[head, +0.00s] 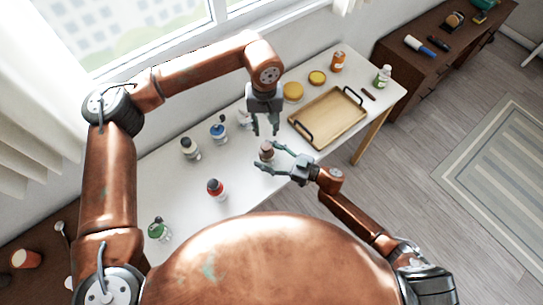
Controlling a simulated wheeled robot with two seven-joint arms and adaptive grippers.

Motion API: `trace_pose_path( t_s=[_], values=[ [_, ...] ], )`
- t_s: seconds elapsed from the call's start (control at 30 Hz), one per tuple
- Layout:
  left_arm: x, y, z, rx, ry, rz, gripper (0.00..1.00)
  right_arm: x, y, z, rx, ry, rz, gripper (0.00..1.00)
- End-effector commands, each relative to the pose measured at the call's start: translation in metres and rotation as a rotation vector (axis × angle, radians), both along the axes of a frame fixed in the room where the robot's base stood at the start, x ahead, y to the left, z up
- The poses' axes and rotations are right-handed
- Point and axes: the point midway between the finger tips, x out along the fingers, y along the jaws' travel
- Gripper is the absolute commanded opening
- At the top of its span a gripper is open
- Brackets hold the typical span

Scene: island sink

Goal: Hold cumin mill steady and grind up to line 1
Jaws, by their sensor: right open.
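A small jar-like mill with a brownish top (267,149) stands on the white table, close to both grippers. No label is readable, so I cannot tell for certain that it is the cumin mill, and line 1 cannot be made out. My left gripper (266,132) points down just above and behind this mill, its fingers apart with nothing between them. My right gripper (266,157) reaches in from the right, open, with its fingers spread around the mill's near and right sides. Its fingers hide part of the mill's lower body; contact cannot be told.
Other jars stand to the left: red-topped (215,188), green-topped (157,230), dark-topped (190,148) and blue-topped (219,130). A wooden tray (328,118) with dark handles lies to the right. Yellow lids (293,91), an orange bottle (337,62) and a green-labelled bottle (382,76) are farther back.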

Motion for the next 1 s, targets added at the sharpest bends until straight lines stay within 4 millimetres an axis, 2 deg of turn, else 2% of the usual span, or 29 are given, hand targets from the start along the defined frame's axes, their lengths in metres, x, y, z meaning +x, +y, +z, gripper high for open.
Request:
trace_pose_path(
  t_s=[0.2,0.9,0.93,1.0],
  values=[
    [0.0000,0.0000,0.0000,0.000,0.000,0.000,0.29,0.0000,-0.0001,-0.0001,0.000,0.000,0.000,0.60],
    [0.0000,-0.0001,0.0000,0.000,0.000,0.000,0.29,0.0000,-0.0005,-0.0001,0.000,0.000,-0.001,0.13],
    [0.0000,-0.0001,0.0000,0.000,0.000,0.000,0.29,0.0000,-0.0005,-0.0001,0.000,0.000,-0.001,0.38],
    [0.0000,0.0000,0.0000,0.000,0.000,0.000,0.29,0.0000,-0.0005,-0.0001,0.000,0.000,-0.001,0.33]
  ],
)
